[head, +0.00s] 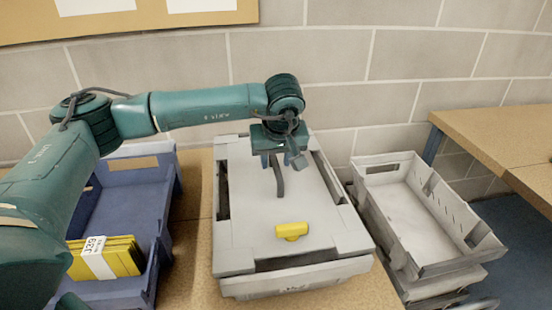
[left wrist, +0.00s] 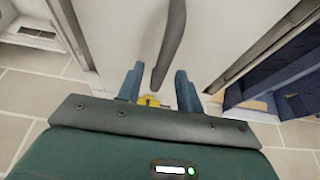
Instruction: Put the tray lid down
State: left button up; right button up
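The pale grey tray lid (head: 252,205) lies over a grey tray (head: 300,282) on the bench, in the middle of the head view. A dark, slim handle (head: 279,182) runs along the lid's middle; it also shows in the left wrist view (left wrist: 172,42). My left gripper (head: 275,160) is above the far part of the lid. Its fingers, in the left wrist view (left wrist: 160,90), stand apart on either side of the handle's near end, with gaps visible. Whether the lid sits fully on the tray cannot be told. My right gripper is out of view.
A yellow block (head: 291,231) is on the lid's near part. A blue bin (head: 125,205) with yellow packets (head: 118,262) stands at the left. An empty grey bin (head: 410,205) stands at the right. A brick wall (head: 400,55) closes off the back.

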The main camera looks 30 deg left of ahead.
pick_arm(q)
jog(key=b+v, duration=0.1)
jog(key=v, duration=1.1)
jog(key=shift+r, duration=0.25)
